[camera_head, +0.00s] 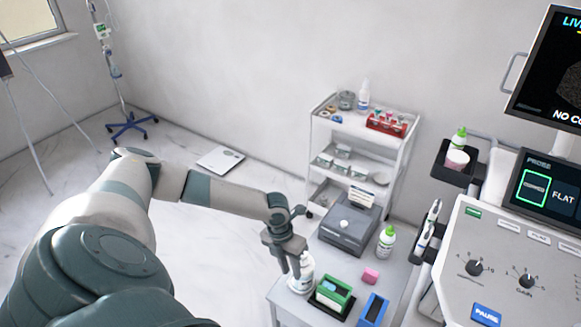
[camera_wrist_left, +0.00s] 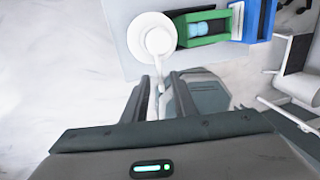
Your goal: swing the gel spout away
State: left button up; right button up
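A white pump bottle (camera_head: 304,272) stands near the left edge of the small grey table (camera_head: 398,292), partly hidden behind my left gripper (camera_head: 287,255). In the left wrist view the bottle's round white top (camera_wrist_left: 152,38) is seen from above, and its thin white spout (camera_wrist_left: 160,82) points toward my left gripper (camera_wrist_left: 160,92). The two dark fingers are apart, one on each side of the spout's end, with a gap visible. I cannot tell whether either finger touches it. My right gripper is not in view.
A green box (camera_head: 334,293), a blue box (camera_head: 373,309), a pink block (camera_head: 370,276), a green-capped bottle (camera_head: 387,241) and a grey device (camera_head: 349,226) share the table. A white shelf cart (camera_head: 408,150) stands behind; the ultrasound console (camera_head: 510,255) is at right.

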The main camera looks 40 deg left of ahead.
pick_arm(q)
jog(key=shift+r, duration=0.1)
jog(key=a+r+b, duration=0.3)
jog(key=r, duration=1.4)
jog(key=shift+s+a+b, duration=0.2)
jog(key=shift+s+b, duration=0.1)
jog(key=shift+b, duration=0.05)
jog(key=shift+f, duration=0.1)
